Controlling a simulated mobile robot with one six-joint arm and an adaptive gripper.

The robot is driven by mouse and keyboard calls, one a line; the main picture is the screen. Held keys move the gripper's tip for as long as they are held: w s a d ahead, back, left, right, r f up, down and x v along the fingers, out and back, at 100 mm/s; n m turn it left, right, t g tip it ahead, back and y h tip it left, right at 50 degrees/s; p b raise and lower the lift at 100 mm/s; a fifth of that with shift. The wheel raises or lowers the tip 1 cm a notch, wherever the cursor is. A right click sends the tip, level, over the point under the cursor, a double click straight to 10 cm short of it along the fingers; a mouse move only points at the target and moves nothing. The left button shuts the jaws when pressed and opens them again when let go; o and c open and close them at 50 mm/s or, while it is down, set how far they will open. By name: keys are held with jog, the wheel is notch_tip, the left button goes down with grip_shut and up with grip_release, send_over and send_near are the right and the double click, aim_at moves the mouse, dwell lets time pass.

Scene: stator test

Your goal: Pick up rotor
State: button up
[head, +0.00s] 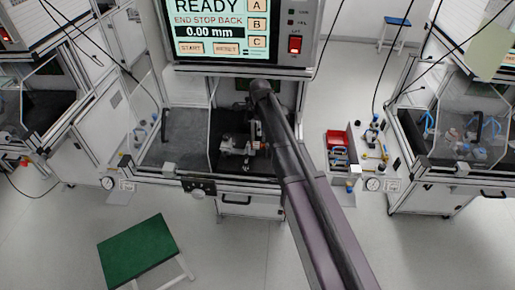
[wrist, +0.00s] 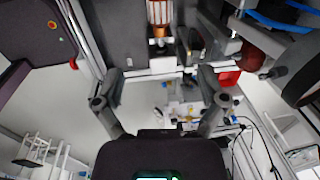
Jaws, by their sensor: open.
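What looks like the rotor, a pale striped cylinder (wrist: 160,12) with a copper-coloured end, shows at the top middle of the wrist view. It lies beyond my fingertips, and its upper part is cut off by the frame. My gripper (wrist: 160,78) is open, its two dark fingers spread wide with nothing between them. In the head view my arm reaches into the middle test station and hides the gripper's end. A metallic fixture (head: 240,147) stands just left of my arm there. I cannot make out the rotor in the head view.
The station's display (head: 215,30) reads READY and 0.00 mm. A red bin (head: 338,140) and small parts stand right of the station. A green-topped stool (head: 139,250) is at the front left. Other stations flank both sides, with open floor between.

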aim_at(258, 143)
jog(key=shift+w+f+b, duration=0.25)
jog(key=shift+f+b, duration=1.35)
jog(key=shift+f, duration=0.15)
jog(key=shift+w+f+b, duration=0.2)
jog(key=shift+f+b, duration=1.4)
jog(key=shift+f, duration=0.15)
jog(key=f+b, duration=0.3)
jog(key=shift+w+a, duration=0.15)
jog(key=shift+a, duration=0.25)
jog(key=shift+w+f+b, duration=0.15)
jog(key=shift+f+b, duration=0.9)
grip_shut()
